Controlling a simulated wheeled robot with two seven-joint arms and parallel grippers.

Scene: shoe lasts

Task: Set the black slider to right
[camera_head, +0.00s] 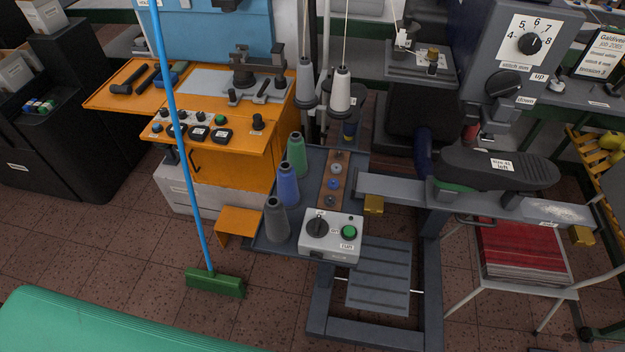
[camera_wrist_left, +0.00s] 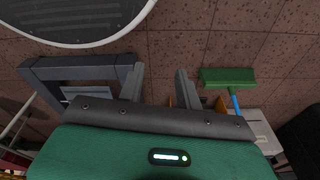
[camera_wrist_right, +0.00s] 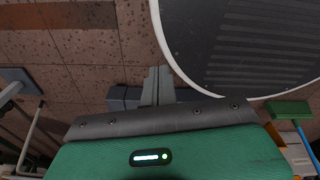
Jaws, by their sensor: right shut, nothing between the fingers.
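An orange machine panel (camera_head: 215,148) in the head view carries several dark buttons and knobs. A black upright knob (camera_head: 257,122) stands at its right end; I cannot tell for sure that it is the black slider, or which way it is set. My left gripper (camera_wrist_left: 160,86) is open and empty in the left wrist view, above the floor. My right gripper (camera_wrist_right: 157,86) is shut and empty in the right wrist view. Neither gripper shows in the head view, and both are apart from the controls.
A grey stand holds thread cones (camera_head: 288,185) and a control box (camera_head: 331,238) with a black knob and a green button. A broom (camera_head: 215,282) with a blue handle stands in front of the orange panel. A shoe last (camera_head: 498,170) lies at right.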

